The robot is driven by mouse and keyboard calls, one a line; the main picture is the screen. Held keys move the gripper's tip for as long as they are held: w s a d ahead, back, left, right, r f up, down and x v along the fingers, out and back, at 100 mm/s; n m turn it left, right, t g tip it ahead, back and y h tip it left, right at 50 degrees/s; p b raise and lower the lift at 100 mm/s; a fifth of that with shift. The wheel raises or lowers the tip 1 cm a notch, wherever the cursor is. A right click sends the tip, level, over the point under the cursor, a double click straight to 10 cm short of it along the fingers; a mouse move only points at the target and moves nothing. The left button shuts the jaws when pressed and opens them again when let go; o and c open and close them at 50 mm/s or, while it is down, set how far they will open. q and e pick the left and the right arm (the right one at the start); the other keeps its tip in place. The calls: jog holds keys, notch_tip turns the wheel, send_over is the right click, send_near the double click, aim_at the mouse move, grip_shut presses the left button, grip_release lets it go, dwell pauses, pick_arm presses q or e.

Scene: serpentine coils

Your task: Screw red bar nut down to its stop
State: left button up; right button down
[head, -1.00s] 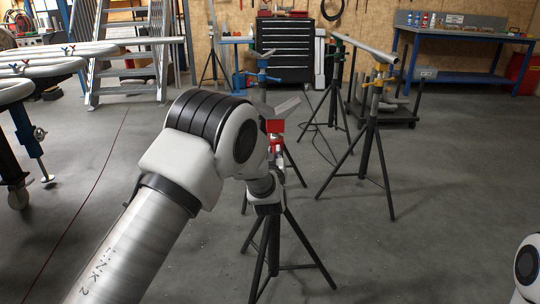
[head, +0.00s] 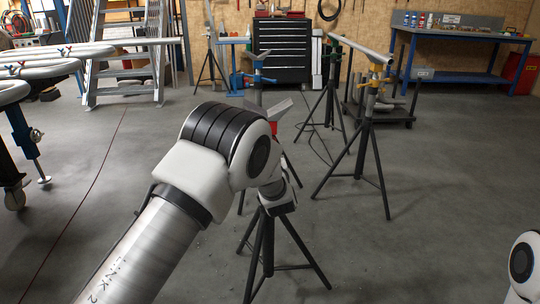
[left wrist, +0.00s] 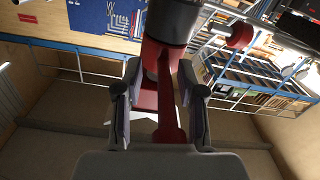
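A stand with a red part (head: 274,128) under a grey V-shaped head (head: 278,108) is mostly hidden behind my left arm in the head view. In the left wrist view, red metal (left wrist: 167,128), probably the bar nut and its stand, lies between the fingers of my left gripper (left wrist: 162,108). A dark cylinder (left wrist: 171,22) is above it, and a red-tipped bar (left wrist: 240,36) sticks out to the right. The fingers are apart, one on each side of the red metal, with a gap visible at the left finger. My right gripper is out of view.
Pale coils (head: 55,55) are at the left. The floor at the lower right is clear.

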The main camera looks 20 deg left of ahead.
pick_arm(q)
jog(key=v, duration=0.7)
jog(key=shift+s, duration=0.2)
jog(key=shift+d+f, duration=0.1)
jog(key=shift+d, duration=0.05)
